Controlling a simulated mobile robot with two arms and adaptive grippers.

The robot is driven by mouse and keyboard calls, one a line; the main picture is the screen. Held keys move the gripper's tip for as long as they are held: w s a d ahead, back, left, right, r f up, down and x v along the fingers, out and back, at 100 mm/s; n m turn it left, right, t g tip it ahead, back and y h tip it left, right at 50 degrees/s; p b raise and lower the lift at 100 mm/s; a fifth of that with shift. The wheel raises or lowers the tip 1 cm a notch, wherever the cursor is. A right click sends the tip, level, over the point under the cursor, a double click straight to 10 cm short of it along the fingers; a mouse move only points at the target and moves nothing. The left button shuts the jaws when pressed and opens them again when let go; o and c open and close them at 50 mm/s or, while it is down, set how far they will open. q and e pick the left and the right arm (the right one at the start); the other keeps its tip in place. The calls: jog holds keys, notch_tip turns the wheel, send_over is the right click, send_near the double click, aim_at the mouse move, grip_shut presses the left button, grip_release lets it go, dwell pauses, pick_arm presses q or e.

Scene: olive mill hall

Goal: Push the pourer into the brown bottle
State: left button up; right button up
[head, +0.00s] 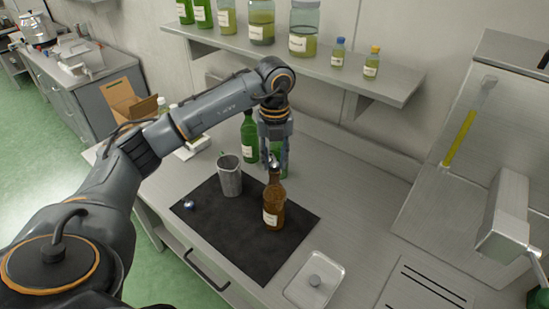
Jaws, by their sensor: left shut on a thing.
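The brown bottle (272,212) stands upright on a black mat (235,240), with a white label on its front. A small silver pourer (273,166) shows at the bottle's mouth, in line with the neck; how deep it sits cannot be told. My left gripper (275,161) points down at the pourer, its fingers closed around it. The fingers partly hide the pourer's upper end. My right gripper is out of view.
A metal cup (230,182) stands left of the bottle, and a small shiny ball-like piece (189,205) lies on the mat. Green bottles (249,137) stand behind. A shelf (345,77) with jars overhangs the back.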

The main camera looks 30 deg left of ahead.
pick_arm(q)
jog(key=shift+f+b, duration=0.5)
jog(key=shift+f, duration=0.05)
dwell(1.1)
jog(key=o, duration=1)
jog(key=shift+c, duration=0.6)
jog(key=shift+r, duration=0.15)
jog(key=shift+r+p, duration=2.05)
jog(key=shift+r, duration=0.85)
